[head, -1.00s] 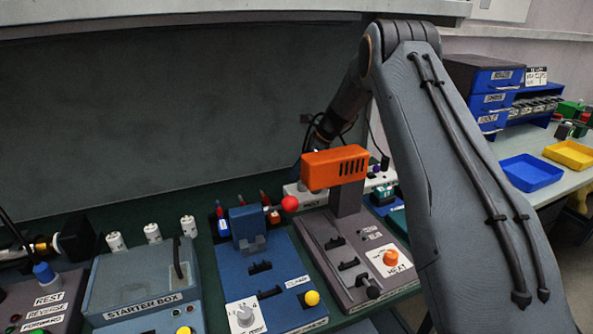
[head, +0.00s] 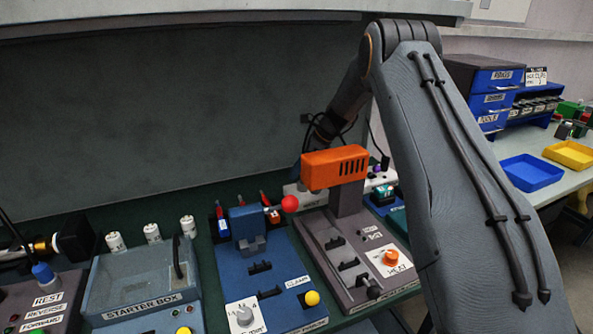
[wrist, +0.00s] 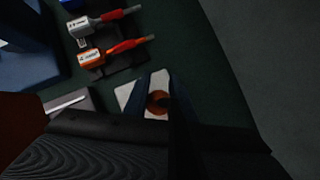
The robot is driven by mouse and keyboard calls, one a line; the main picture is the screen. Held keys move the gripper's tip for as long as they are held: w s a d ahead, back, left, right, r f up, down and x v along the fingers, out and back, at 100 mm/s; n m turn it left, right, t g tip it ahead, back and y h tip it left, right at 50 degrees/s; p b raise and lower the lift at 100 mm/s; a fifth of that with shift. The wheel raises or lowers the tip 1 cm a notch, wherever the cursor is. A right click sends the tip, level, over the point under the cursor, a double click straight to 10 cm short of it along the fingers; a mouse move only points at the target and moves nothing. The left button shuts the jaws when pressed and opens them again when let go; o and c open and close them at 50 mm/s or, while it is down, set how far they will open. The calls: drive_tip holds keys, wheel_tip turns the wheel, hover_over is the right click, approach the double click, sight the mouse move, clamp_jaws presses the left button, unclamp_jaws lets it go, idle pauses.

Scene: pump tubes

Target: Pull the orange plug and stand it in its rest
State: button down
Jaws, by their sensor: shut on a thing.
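In the wrist view my gripper (wrist: 156,88) has its two dark blue fingers closed around a round orange plug (wrist: 157,102). The plug shows over a white block (wrist: 125,94); I cannot tell whether it is still seated there. In the head view the white block (head: 291,189) is partly covered by an orange housing (head: 335,167), which also hides my gripper and the plug. I cannot make out the plug's rest for sure.
A red ball knob (head: 290,203) stands on the blue press (head: 240,270). The starter box (head: 140,280) is further left. Green bench surface right of my gripper is clear.

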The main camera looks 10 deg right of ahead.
drive_tip(key=shift+f+b, duration=0.85)
drive_tip(key=shift+f, duration=0.95)
drive_tip(key=c, duration=1.4)
unclamp_jaws()
drive_tip(key=shift+b+v, duration=1)
drive_tip(key=shift+v, duration=2.95)
